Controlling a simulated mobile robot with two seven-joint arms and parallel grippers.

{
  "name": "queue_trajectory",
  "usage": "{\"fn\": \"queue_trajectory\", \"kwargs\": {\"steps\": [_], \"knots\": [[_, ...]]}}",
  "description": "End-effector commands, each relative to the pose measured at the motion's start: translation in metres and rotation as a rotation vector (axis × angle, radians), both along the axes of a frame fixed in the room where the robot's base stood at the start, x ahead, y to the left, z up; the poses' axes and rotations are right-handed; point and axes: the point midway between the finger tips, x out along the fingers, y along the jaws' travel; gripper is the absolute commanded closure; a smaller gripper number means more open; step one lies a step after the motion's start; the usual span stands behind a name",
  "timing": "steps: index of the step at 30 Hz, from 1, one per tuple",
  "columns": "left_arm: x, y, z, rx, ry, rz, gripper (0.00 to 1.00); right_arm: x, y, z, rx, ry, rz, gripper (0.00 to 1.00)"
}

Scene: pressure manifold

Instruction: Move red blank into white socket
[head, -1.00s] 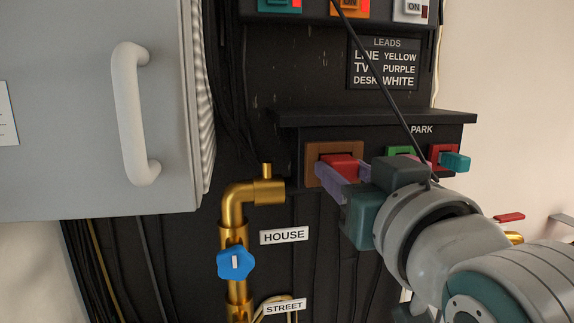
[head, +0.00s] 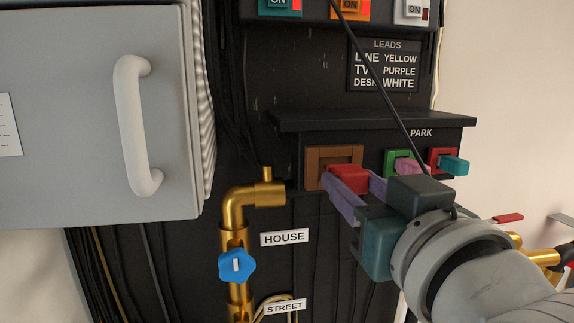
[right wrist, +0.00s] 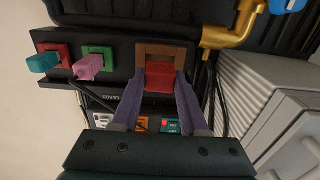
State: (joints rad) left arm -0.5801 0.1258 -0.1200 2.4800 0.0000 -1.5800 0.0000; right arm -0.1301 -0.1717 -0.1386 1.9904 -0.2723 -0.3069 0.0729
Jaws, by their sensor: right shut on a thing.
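The red blank (head: 348,178) is a small red block between the purple fingers of my right gripper (head: 350,190). The gripper is shut on it. The blank is in front of and a little below the brown socket (head: 314,158), whose inside now shows partly. The right wrist view also shows the red blank (right wrist: 160,77) between the fingers, with the brown socket (right wrist: 177,53) just beyond. I cannot make out a white socket in these frames. My left gripper is not in view.
Right of the brown socket are a green socket (head: 391,160) with a pink plug (right wrist: 88,66) and a red socket (head: 437,154) with a teal plug (head: 456,165). A shelf (head: 370,119) juts out above. A black cable (head: 385,83) hangs across. A grey cabinet (head: 70,100) stands left.

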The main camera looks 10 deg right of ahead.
Motion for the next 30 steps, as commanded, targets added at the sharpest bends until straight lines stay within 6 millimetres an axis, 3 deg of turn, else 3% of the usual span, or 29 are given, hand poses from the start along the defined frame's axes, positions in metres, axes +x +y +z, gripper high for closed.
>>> {"fn": "queue_trajectory", "kwargs": {"steps": [30], "knots": [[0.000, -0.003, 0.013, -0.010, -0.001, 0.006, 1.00, -0.034, -0.001, 0.000, -0.001, 0.000, 0.000, 1.00]]}}
